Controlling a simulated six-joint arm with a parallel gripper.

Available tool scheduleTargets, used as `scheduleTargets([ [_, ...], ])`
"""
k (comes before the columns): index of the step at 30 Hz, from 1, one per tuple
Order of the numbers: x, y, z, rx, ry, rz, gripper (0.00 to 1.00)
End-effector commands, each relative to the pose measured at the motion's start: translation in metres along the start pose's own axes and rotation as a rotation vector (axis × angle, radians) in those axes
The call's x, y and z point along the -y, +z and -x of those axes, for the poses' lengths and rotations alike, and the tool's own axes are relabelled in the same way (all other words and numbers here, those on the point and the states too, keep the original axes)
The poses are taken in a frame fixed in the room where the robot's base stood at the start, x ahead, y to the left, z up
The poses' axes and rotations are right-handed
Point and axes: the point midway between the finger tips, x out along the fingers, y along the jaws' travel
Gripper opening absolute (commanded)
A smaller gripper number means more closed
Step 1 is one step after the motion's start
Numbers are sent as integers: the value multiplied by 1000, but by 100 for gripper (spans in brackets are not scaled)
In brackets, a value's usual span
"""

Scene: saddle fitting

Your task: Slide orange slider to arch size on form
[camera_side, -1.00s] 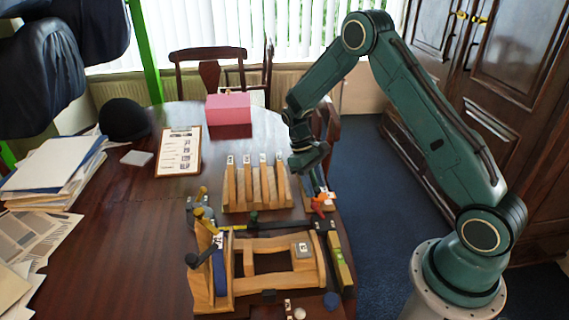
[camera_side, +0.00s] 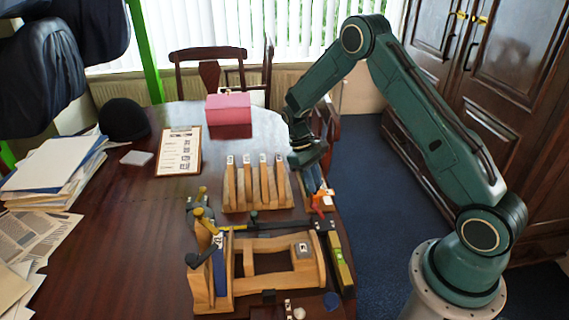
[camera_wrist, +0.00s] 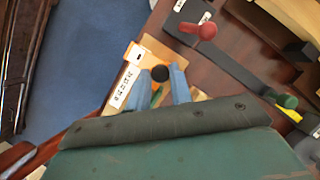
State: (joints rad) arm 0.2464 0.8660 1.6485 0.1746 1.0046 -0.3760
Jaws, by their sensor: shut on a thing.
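The form is a small pale wooden board at the table's right edge, with a white number scale (camera_wrist: 126,86) along one side. The orange slider (camera_wrist: 138,54) is a light orange piece across the board in the wrist view. A black round knob (camera_wrist: 160,73) appears to sit on it. My gripper (camera_wrist: 161,82) has its blue fingers on either side of this knob, shut on it. In the side view my gripper (camera_side: 314,182) is low over the board, and its fingers partly hide the slider. The exact scale mark at the slider is too small to read.
A red knob (camera_wrist: 207,30) on a dark bar stands close beside the board. A slotted wooden rack (camera_side: 258,204) stands just left of my gripper, and a wooden saddle frame (camera_side: 240,291) is nearer the camera. Blue carpet (camera_wrist: 75,65) lies beyond the table edge.

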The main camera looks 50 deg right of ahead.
Motion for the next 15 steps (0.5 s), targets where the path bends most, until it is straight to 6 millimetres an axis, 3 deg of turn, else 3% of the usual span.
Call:
scheduleTargets([
  [15,-41,-38,16,-7,3,0,0],
])
